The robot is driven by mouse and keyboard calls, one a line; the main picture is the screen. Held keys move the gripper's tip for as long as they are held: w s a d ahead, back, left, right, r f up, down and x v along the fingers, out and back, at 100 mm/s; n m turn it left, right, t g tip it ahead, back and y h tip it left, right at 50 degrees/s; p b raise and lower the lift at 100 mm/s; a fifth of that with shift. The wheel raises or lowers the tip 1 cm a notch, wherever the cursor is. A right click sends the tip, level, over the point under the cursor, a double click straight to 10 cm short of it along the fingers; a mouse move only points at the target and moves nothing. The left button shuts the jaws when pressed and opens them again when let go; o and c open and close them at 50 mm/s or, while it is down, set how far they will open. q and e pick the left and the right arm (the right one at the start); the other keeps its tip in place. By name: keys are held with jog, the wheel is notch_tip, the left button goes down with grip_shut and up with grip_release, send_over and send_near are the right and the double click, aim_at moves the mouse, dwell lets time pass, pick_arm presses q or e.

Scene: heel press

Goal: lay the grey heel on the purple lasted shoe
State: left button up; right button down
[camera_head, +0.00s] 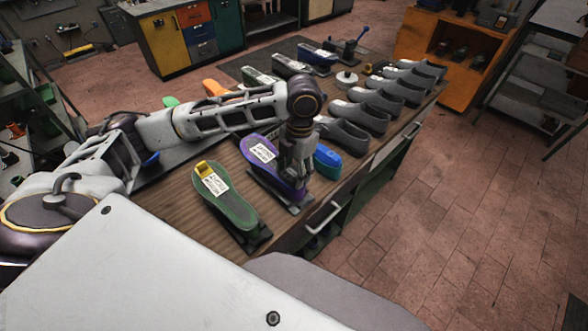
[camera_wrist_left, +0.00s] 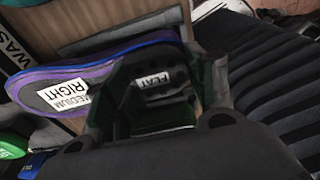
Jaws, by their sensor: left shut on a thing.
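The purple lasted shoe (camera_head: 258,148) lies sole up on a dark stand near the front edge of the bench. In the left wrist view its dark sole (camera_wrist_left: 52,88) carries a white label reading "MEDIUM RIGHT". My left gripper (camera_head: 296,172) points down over the near end of this shoe. It is shut on the grey heel (camera_wrist_left: 155,82), whose label reads "FLAT". The heel is at the shoe's end; whether it touches the sole cannot be told. In the head view the gripper hides the heel. My right gripper is not in view.
A green shoe (camera_head: 222,193) with a yellow piece stands left of the purple shoe. A blue object (camera_head: 327,158) is close to the right of my gripper. Several grey shoes (camera_head: 378,109) line the bench's right side. A strip of bare wood (camera_head: 207,160) lies left of the purple shoe.

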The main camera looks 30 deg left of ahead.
pick_arm(q)
jog(key=shift+f, duration=0.1)
jog(key=o, duration=1.1)
jog(key=shift+r, duration=0.2)
notch_tip(320, 180, up, 12)
jog(key=w, duration=0.1)
jog(key=shift+w+d+f, duration=0.25)
dwell(1.0)
